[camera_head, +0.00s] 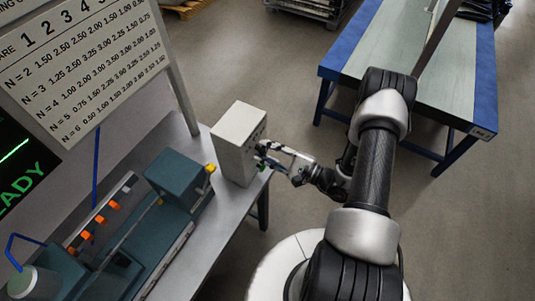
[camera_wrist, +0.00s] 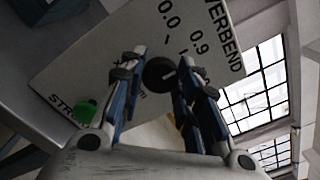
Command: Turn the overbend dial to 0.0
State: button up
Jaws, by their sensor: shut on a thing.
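The overbend dial (camera_wrist: 158,72) is a dark round knob with a light pointer mark, on the face of a white control box (camera_wrist: 108,58). The printed labels 0.0, 0.9 and part of "OVERBEND" show beside it. In the head view the white box (camera_head: 238,140) stands on the grey bench, and its dial face is turned toward my arm. My gripper (camera_wrist: 160,82) is at the dial, with one finger on each side of it, shut on it. The fingers hide the dial's sides and part of the scale. In the head view my gripper (camera_head: 265,153) meets the box's right side.
A green button (camera_wrist: 86,112) sits on the same face by the "STR" lettering. In the head view a teal machine (camera_head: 178,180) with orange parts stands left of the box. A blue-edged table (camera_head: 440,65) is at upper right. Open floor lies between.

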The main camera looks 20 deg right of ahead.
jog(key=n+b, duration=0.2)
jog(key=n, duration=0.2)
jog(key=shift+f+n+b, duration=0.1)
jog(key=shift+n+b, duration=0.2)
jog(key=shift+b, duration=0.1)
jog(key=shift+n+b, duration=1.4)
jog(key=shift+n, duration=0.6)
jog(key=o, duration=1.1)
jog(key=shift+d, duration=0.1)
jog(key=v, duration=1.2)
